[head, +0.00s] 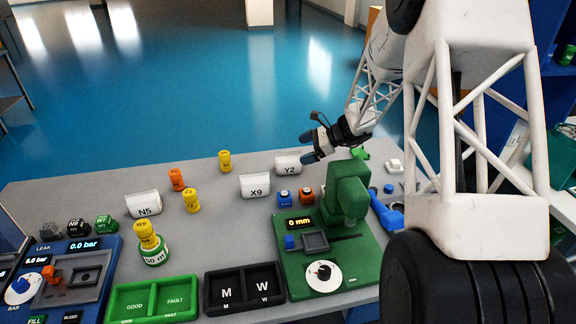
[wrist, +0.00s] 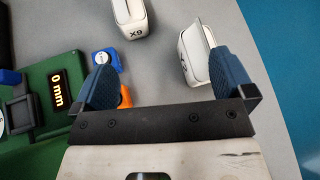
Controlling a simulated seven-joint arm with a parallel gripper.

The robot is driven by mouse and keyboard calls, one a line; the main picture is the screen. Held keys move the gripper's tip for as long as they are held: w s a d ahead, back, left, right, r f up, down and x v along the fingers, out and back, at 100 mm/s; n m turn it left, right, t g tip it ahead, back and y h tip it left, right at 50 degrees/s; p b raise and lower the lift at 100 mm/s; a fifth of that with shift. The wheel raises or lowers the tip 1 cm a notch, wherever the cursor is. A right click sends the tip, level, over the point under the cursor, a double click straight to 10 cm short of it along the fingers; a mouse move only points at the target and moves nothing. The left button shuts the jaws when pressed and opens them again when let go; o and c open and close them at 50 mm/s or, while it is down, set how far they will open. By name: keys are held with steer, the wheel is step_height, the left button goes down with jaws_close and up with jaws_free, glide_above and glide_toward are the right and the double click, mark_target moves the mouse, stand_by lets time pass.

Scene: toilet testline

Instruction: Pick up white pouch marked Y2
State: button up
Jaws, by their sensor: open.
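The white pouch marked Y2 (head: 288,167) lies on the grey table near its far edge in the head view. In the wrist view the Y2 pouch (wrist: 191,48) shows at the upper right, its label partly hidden behind my right finger. My gripper (head: 307,148) is open and empty, just right of the pouch and apparently above table height in the head view. In the wrist view my gripper (wrist: 160,66) has its blue fingers spread wide, with the pouch off-centre toward the right finger. I cannot tell whether that finger touches it.
The white X9 pouch (head: 255,186) lies left of Y2. A blue block (head: 284,197) and an orange block (head: 306,195) sit in front, near the tall green gauge (head: 348,190). A yellow piece (head: 225,160) stands farther left. The table's far edge is close behind Y2.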

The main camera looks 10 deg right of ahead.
mark_target(289, 157)
steer(key=w+d+f+m, duration=0.1)
steer(key=w+f, duration=0.1)
steer(key=w+d+f+m+t, duration=0.1)
steer(key=w+f, duration=0.1)
steer(key=w+d+f+m, duration=0.1)
steer(key=w+d+f, duration=0.1)
steer(key=shift+f+t+y, duration=0.4)
steer(key=shift+x, duration=1.25)
steer(key=shift+a, duration=0.1)
steer(key=shift+r+x, duration=0.1)
steer(key=shift+x, duration=1.15)
steer(key=shift+r+x, duration=0.15)
steer(key=shift+x, duration=1.1)
steer(key=shift+w, duration=0.1)
steer(key=shift+c, duration=0.5)
